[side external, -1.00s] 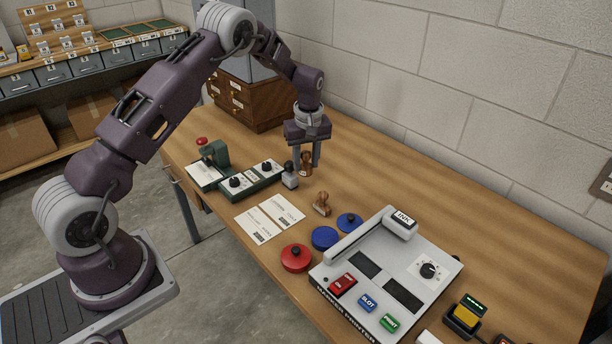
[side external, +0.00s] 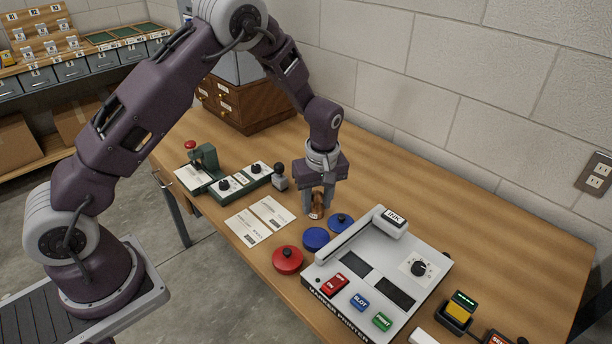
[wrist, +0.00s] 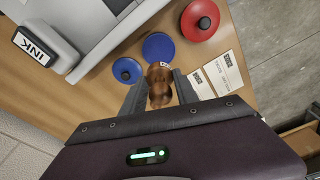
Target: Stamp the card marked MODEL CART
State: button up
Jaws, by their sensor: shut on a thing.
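My gripper (side external: 317,212) points down and is shut on a brown wooden stamp (side external: 318,204), which also shows between the fingers in the wrist view (wrist: 160,88). I cannot tell whether it touches the table. A red pad with a black knob (side external: 288,260) is nearer the front edge.
A grey printer (side external: 384,256) with an INK arm stands right of the pads. A black-handled stamp (side external: 280,177), a green dial unit (side external: 240,182) and a green press (side external: 204,158) stand left of the gripper. Wooden drawers (side external: 246,104) are behind. The table's back right is clear.

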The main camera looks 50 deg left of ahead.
aim_at(318, 216)
jog(key=shift+s+d+f, duration=0.1)
jog(key=shift+s+d, duration=0.3)
jog(key=shift+d, duration=0.1)
jog(key=shift+s+d+f, duration=0.1)
jog(key=shift+f, duration=2.85)
jog(key=shift+f, duration=0.55)
jog(key=shift+r, duration=3.55)
